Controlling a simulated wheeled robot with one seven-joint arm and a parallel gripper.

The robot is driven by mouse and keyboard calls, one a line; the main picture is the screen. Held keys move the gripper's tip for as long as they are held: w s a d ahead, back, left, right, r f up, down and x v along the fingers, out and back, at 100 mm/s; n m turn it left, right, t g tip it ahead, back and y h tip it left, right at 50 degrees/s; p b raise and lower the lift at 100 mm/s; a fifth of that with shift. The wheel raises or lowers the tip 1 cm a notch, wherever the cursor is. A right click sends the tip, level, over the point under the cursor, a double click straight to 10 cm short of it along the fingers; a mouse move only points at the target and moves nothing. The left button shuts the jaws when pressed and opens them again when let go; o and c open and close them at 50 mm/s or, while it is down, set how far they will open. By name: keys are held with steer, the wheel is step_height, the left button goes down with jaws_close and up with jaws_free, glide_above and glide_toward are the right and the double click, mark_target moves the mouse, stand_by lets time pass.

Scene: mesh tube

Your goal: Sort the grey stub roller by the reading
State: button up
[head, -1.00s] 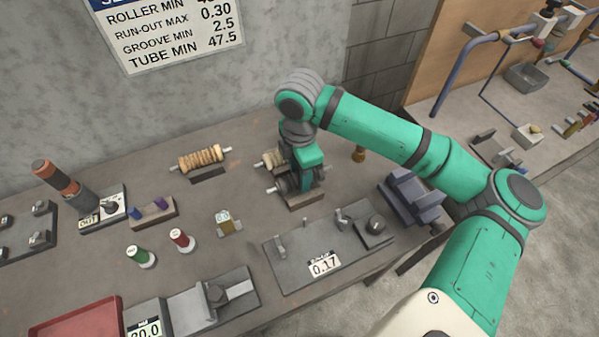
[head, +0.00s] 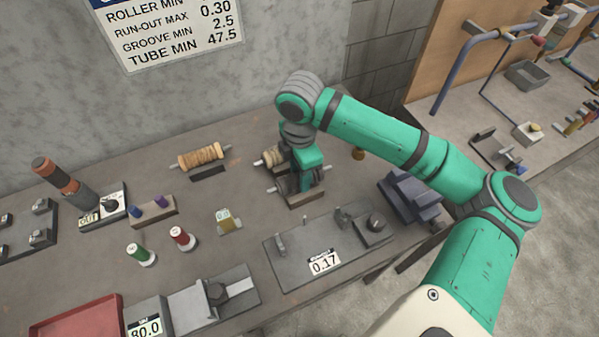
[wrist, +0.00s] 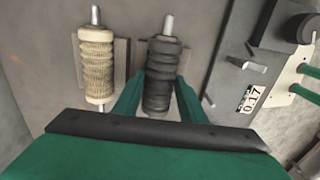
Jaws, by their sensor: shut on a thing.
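The grey stub roller (wrist: 161,75) is a dark ribbed roller with a pale metal shaft end, between the fingers of my gripper (wrist: 157,103) in the wrist view. In the head view, my gripper (head: 304,185) is low over a small dark rest (head: 306,200) and mostly hides the roller. My gripper is shut on the roller, which appears to be at the rest; I cannot tell whether it touches it. The run-out gauge (head: 335,262) in front reads 0.17. A wall sign (head: 175,30) lists roller, run-out, groove and tube limits.
A cream ribbed roller (wrist: 97,65) lies beside the grey one. A tan roller (head: 202,158) sits on a rest further left. Green (head: 138,255) and red (head: 181,239) capped markers, a red tray (head: 75,318) and a dark blue-grey cradle (head: 412,196) stand on the bench.

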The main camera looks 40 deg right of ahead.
steer(key=shift+f, duration=0.75)
stand_by(1.2)
steer(key=o, duration=1.4)
steer(key=shift+r, duration=8.95)
